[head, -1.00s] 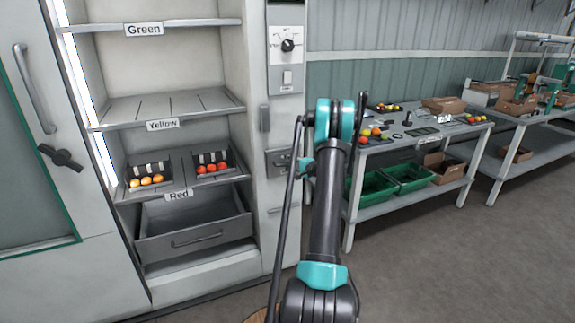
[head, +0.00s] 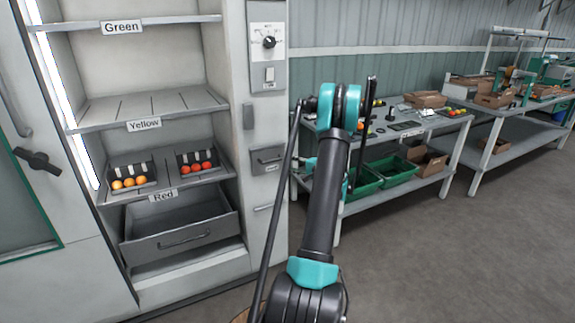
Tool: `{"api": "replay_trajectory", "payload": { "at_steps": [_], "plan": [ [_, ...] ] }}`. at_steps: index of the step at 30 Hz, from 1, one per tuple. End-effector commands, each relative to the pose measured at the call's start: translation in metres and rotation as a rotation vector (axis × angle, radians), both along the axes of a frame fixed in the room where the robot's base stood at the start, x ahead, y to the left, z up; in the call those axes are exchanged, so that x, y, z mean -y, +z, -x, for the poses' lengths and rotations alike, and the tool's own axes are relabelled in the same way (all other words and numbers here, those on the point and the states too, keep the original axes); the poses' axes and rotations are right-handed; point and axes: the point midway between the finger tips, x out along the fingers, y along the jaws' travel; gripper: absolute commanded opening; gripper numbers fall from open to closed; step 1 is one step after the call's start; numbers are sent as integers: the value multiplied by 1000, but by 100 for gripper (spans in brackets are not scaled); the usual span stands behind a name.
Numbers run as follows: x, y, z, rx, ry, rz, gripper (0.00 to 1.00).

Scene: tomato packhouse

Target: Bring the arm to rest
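My arm (head: 321,205) rises from the bottom centre of the head view to a teal-banded joint (head: 340,104), where it bends away from the camera. The links beyond that joint are mostly hidden behind the arm. A small teal part (head: 309,166) shows just left of the upright link. My gripper's fingers cannot be made out, so whether they are open or hold anything is not shown.
A cabinet at left has shelves labelled Green, Yellow and Red, with an open drawer (head: 183,242) below. Trays of orange (head: 129,183) and red (head: 195,168) tomatoes sit on the Red shelf. A worktable (head: 452,125) with green crates (head: 364,182) stands behind my arm. Floor at right is clear.

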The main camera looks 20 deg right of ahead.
Motion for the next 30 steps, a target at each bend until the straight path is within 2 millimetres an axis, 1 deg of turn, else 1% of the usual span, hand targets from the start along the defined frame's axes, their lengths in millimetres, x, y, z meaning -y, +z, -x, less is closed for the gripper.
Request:
{"api": "replay_trajectory", "payload": {
  "at_steps": [12,14,16,17,20,21,23,24,26,27,29,30],
  "plan": [
    [0,0,0,0,0,0,34],
    [-3,1,0,-3,4,4,34],
    [-12,4,1,-15,15,21,34],
    [-19,6,2,-22,24,32,34],
    [-51,14,7,-60,64,91,34],
    [-68,18,12,-80,85,123,34],
    [-93,23,20,-110,118,174,34],
    [-109,26,26,-130,141,209,34],
    [-132,29,38,-159,175,263,34],
    [-147,31,46,-178,198,299,34],
    [-169,34,60,-204,231,355,34],
    [-182,36,70,-221,254,391,34]
  ]
}}
